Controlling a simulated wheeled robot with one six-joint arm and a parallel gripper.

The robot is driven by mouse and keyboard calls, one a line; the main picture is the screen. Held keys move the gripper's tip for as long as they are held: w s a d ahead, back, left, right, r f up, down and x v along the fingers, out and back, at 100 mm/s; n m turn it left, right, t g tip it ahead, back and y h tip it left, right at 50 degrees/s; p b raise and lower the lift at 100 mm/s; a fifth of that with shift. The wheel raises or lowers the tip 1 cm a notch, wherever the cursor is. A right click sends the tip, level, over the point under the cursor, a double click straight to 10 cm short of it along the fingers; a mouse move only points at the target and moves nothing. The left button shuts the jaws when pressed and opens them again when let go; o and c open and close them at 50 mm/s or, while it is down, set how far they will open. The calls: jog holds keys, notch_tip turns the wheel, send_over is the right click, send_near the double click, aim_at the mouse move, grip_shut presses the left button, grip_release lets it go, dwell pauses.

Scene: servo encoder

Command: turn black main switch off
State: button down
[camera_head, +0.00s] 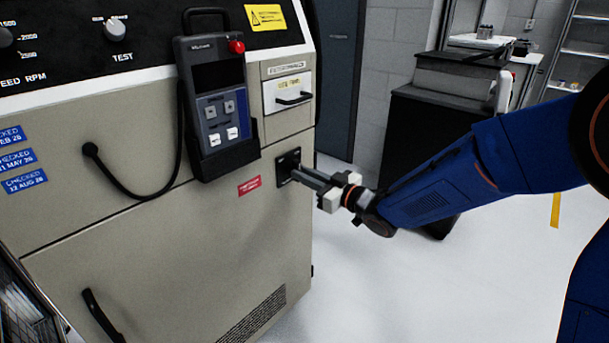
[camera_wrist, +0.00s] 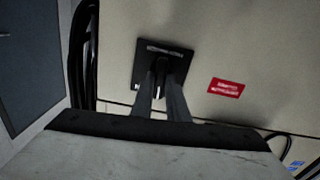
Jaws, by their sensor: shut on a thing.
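The black main switch is a square black plate (camera_head: 283,160) with a knob on the beige machine's front, near its right edge. In the wrist view the plate (camera_wrist: 176,53) shows a line of small lettering at the top, and the knob (camera_wrist: 160,94) sits between my fingertips. My gripper (camera_head: 299,172) reaches in from the right, and its fingers touch the switch area. In the wrist view my gripper (camera_wrist: 160,86) is shut on the knob. The fingers hide part of the knob, and I cannot read its setting.
A red label (camera_head: 249,185) is left of the switch. A handheld pendant (camera_head: 213,95) hangs above left with a looping black cable (camera_head: 133,192). A small drawer handle (camera_head: 294,98) sits above the switch. Open white floor (camera_head: 370,290) lies right of the machine.

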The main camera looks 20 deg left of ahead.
jog(key=shift+n, duration=3.9)
jog(key=shift+f, duration=0.1)
jog(key=c, duration=1.7)
grip_release()
jog(key=v, duration=1.7)
jog(key=shift+s+d, duration=0.1)
jog(key=shift+d, duration=0.05)
jog(key=shift+d, duration=0.1)
